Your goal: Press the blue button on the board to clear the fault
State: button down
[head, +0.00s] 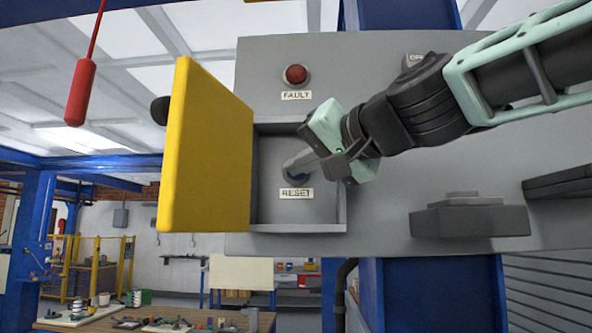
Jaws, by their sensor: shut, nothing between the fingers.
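A grey board (390,215) fills the right half of the head view. A recess in it has a yellow cover (205,150) swung open to the left. Inside the recess, the blue button (295,174) sits above a RESET label (297,194). My gripper (293,167) reaches in from the upper right, and its shut, empty fingertips are at the button and partly hide it. I cannot tell whether they touch it or press it in.
A red FAULT lamp (295,75) is above the recess. A dark grey block (470,218) juts from the board at the lower right. A red pull handle (80,92) hangs at the upper left. A cluttered wooden table (130,320) is at the lower left.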

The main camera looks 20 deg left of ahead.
jog(key=shift+s, duration=0.1)
dwell(0.3)
jog(key=shift+s+d, duration=0.2)
jog(key=shift+s, duration=0.5)
jog(key=shift+s+d+p, duration=0.2)
jog(key=shift+s, duration=0.6)
jog(key=shift+s+d+p, duration=0.2)
jog(key=shift+s+p, duration=0.05)
jog(key=shift+s, duration=0.6)
jog(key=shift+s+d+p, duration=0.2)
jog(key=shift+s, duration=0.6)
